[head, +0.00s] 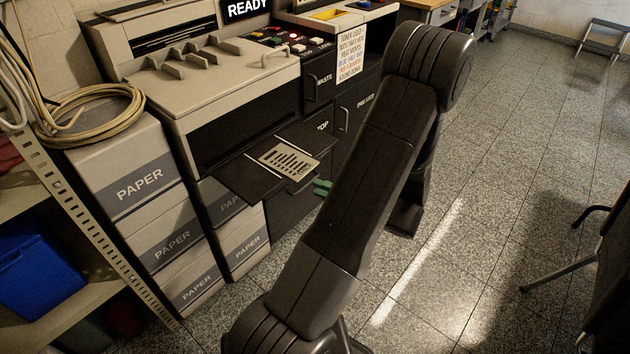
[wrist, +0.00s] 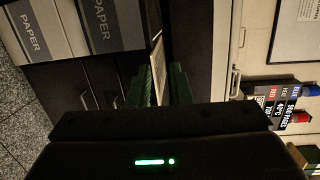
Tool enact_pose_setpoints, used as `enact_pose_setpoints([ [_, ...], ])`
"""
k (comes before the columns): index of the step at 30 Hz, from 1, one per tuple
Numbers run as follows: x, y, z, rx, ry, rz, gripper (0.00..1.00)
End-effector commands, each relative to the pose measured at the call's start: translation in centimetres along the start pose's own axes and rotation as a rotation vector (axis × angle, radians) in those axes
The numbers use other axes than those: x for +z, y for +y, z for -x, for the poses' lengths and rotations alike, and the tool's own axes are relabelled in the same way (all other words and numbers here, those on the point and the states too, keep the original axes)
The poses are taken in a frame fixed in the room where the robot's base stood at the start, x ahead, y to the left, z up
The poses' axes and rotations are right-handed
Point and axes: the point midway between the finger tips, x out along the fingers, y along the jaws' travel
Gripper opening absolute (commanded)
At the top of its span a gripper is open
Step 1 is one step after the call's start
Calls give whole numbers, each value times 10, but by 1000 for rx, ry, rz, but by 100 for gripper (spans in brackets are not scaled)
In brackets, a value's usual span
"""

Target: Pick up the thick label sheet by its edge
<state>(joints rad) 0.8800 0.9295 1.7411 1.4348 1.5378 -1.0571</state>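The label sheet (head: 290,160), pale with dark printed lines, lies on the black tray (head: 245,180) that sticks out of the copier. The green fingers of my gripper (head: 322,187) show low beside the tray's front right edge, partly hidden by my arm. In the wrist view, the two green fingers of my gripper (wrist: 162,88) stand apart with a gap between them. The sheet (wrist: 157,62) shows there nearly edge-on as a thin pale strip, its near end in the gap, closer to the left finger. I cannot tell whether it touches that finger.
The copier (head: 200,85) stands behind the tray. Stacked paper boxes (head: 140,190) stand to its left, with a coiled cable (head: 95,115) on top. Dark cabinets with handles (head: 345,118) are behind my arm. The tiled floor (head: 510,170) at right is mostly clear.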

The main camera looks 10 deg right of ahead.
Motion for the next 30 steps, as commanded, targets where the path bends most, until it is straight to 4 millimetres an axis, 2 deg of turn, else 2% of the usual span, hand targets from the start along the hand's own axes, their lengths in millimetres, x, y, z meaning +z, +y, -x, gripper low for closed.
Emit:
enact_pose_setpoints([
  [1, -13, 13, 6, -33, 45, 7, 18],
  [3, -25, 19, 12, -65, 91, 22, 18],
  [7, -35, 22, 17, -94, 131, 38, 18],
  [10, -37, 20, 12, -97, 135, 42, 18],
  [14, -37, 18, -1, -95, 131, 40, 18],
  [25, -44, 12, -54, -94, 130, 39, 18],
  [30, -47, 16, -72, -94, 131, 41, 18],
])
